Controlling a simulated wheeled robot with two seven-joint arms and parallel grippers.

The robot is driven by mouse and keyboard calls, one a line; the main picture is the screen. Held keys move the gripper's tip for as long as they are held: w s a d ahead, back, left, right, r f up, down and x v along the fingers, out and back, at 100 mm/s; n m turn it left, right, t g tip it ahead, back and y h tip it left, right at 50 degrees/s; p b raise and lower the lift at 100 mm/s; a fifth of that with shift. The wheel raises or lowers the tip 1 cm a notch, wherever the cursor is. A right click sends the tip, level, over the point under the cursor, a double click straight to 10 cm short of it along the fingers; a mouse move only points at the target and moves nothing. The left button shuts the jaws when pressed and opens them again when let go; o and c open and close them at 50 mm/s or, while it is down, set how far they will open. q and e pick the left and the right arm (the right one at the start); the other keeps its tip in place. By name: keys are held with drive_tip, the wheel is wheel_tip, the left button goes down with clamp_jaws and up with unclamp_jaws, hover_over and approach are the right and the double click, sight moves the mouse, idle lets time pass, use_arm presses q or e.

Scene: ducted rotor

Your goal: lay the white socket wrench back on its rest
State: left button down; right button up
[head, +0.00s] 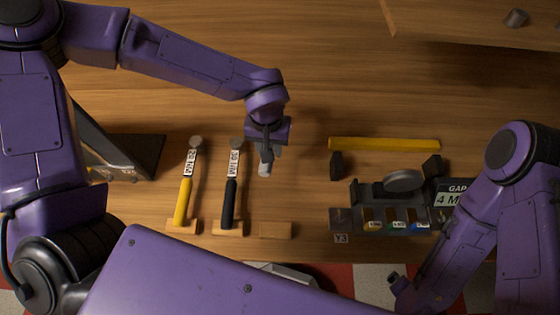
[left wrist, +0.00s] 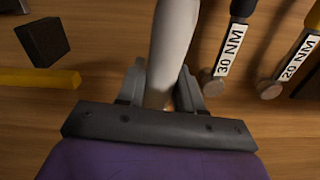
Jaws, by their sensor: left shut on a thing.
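My left gripper (head: 266,149) is shut on the white socket wrench (head: 264,169). In the left wrist view the wrench's pale shaft (left wrist: 174,45) stands between the two fingers (left wrist: 160,95) and runs out of the top of the picture. From the head it is mostly hidden under the gripper. A bare wooden rest block (head: 276,231) lies nearer the front edge, below the gripper in the picture and apart from the wrench. My right gripper (head: 397,284) is low at the right, too small and dark to tell its opening.
A black-handled 30 NM wrench (head: 230,200) and a yellow-handled 20 NM wrench (head: 184,198) lie on similar blocks to the left. A yellow bar (head: 385,144) and a dark fixture with a round disc (head: 403,181) are to the right. Wood between them is clear.

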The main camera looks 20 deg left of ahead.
use_arm(q)
drive_tip(key=s+d+n+p, duration=0.1)
drive_tip(key=s+d+p, duration=0.3)
drive_tip(key=s, duration=0.6)
drive_tip(key=f+b, duration=0.1)
drive_tip(key=f, duration=0.1)
drive_tip(key=f+b, duration=0.1)
drive_tip(key=f, duration=0.1)
drive_tip(key=f+b, duration=0.1)
drive_tip(key=f, duration=0.1)
drive_tip(key=shift+w+d+f, duration=0.2)
drive_tip(key=shift+d+f, duration=0.2)
drive_tip(key=shift+s+f, duration=0.15)
drive_tip(key=shift+f, duration=0.1)
use_arm(e)
drive_tip(key=r, duration=0.1)
drive_tip(key=s+r, duration=0.1)
drive_tip(key=r, duration=0.1)
drive_tip(key=shift+s+d+r, duration=0.1)
drive_tip(key=shift+s+r, duration=0.05)
drive_tip(key=shift+s, duration=0.25)
use_arm(q)
drive_tip(key=shift+f, duration=0.4)
use_arm(e)
drive_tip(key=shift+r, duration=0.1)
use_arm(q)
drive_tip(key=c, duration=0.6)
unclamp_jaws()
drive_tip(key=shift+c, duration=0.2)
